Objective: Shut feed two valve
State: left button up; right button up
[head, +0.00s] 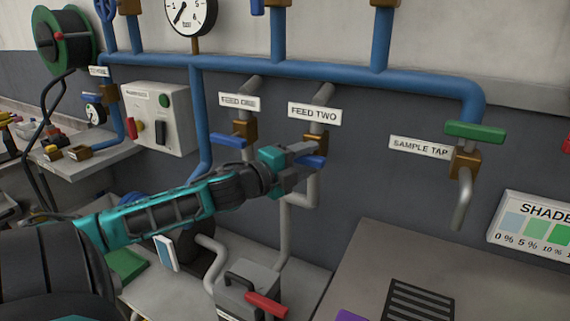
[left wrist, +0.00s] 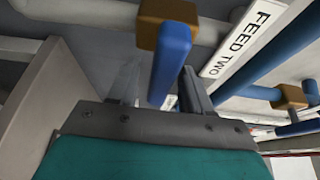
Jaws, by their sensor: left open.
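The feed two valve has a brass body (head: 318,141) and a blue lever (head: 312,162), under the white FEED TWO label (head: 313,113). My left gripper (head: 305,153) is at this lever and partly hides it. In the left wrist view the blue lever (left wrist: 170,62) reaches from the brass body (left wrist: 166,22) into the gap between the two fingers of my left gripper (left wrist: 160,85). The fingers are apart, and I cannot tell whether either touches the lever. My right gripper is not in view.
The feed one valve's blue lever (head: 229,141) is close on the left, above my left forearm. A sample tap with a green handle (head: 475,131) is on the right. A grey bench top (head: 370,260) stands below right. A control box (head: 155,118) is on the wall at left.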

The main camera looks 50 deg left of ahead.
pick_arm(q)
jog(key=s+a, duration=0.1)
jog(key=s, duration=1.1)
jog(key=shift+s, duration=0.3)
jog(key=shift+r, duration=0.1)
dwell(0.3)
